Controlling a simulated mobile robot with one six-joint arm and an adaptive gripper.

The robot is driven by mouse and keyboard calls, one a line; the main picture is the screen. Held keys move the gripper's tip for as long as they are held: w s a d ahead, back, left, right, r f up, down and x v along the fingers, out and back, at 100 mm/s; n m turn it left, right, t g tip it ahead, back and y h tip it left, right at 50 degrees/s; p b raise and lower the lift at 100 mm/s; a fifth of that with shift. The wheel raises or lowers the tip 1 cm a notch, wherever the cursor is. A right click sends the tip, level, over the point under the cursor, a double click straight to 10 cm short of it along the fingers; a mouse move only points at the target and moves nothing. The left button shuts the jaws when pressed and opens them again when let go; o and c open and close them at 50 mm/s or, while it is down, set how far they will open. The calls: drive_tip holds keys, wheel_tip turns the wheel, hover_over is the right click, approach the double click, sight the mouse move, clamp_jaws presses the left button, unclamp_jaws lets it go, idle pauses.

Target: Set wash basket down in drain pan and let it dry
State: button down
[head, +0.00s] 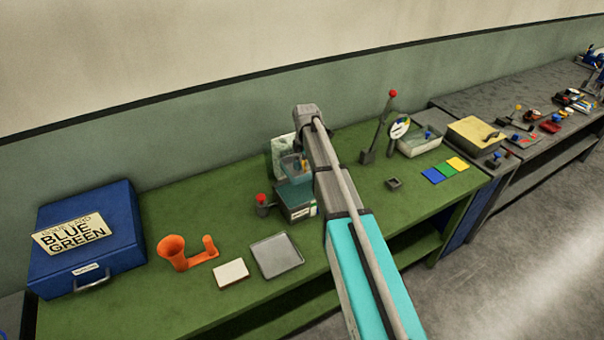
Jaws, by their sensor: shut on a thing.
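A small blue-grey basket (294,166), which looks like the wash basket, is at the end of my arm, over a dark teal box (297,213) with a white label. My gripper (304,163) is shut on it; the fingers are small and partly hidden by my arm. I cannot tell whether the basket is clear of the box or partly in it. A shallow grey tray (276,256), which looks like the drain pan, lies flat and empty on the green bench, nearer and a little left of the box.
A red-topped item (262,204) stands left of the box. A red-knobbed lever (381,130) and a pale bin (420,143) stand right on the green bench (350,155).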

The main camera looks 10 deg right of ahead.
sight(306, 173)
drive_tip(key=shift+f+b, duration=2.8)
drive_tip(key=shift+d, duration=0.15)
